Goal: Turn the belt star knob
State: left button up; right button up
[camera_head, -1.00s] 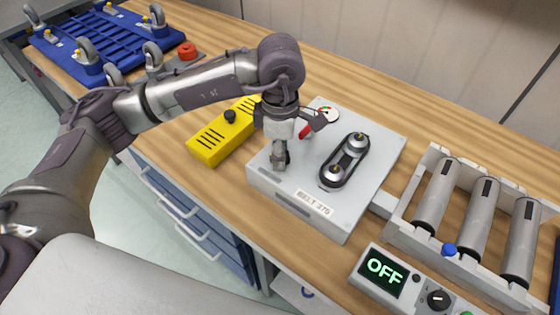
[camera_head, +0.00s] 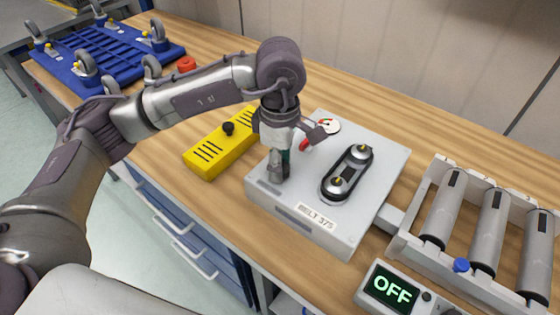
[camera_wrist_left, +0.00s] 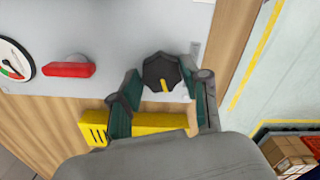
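The belt star knob (camera_wrist_left: 163,73) is black and lobed with a yellow pointer mark, on the grey belt unit (camera_head: 375,160). In the left wrist view its pointer aims towards the bottom of the picture. My left gripper (camera_wrist_left: 162,78) has its two green-padded fingers on either side of the knob, with no clear gap seen. In the head view the left gripper (camera_head: 279,172) reaches down over the unit's left corner and hides the knob. My right gripper is not in view.
A red handle (camera_wrist_left: 68,69) and a round gauge (camera_wrist_left: 12,66) are beside the knob on the unit. A black belt on two pulleys (camera_head: 347,172) is right of the gripper. A yellow box (camera_head: 218,145) stands left, rollers (camera_head: 490,232) and an OFF display (camera_head: 391,289) right.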

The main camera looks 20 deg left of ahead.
pick_arm(q)
jog(key=o, duration=0.3)
notch_tip(320, 180, up, 12)
dwell(0.6)
dwell(0.3)
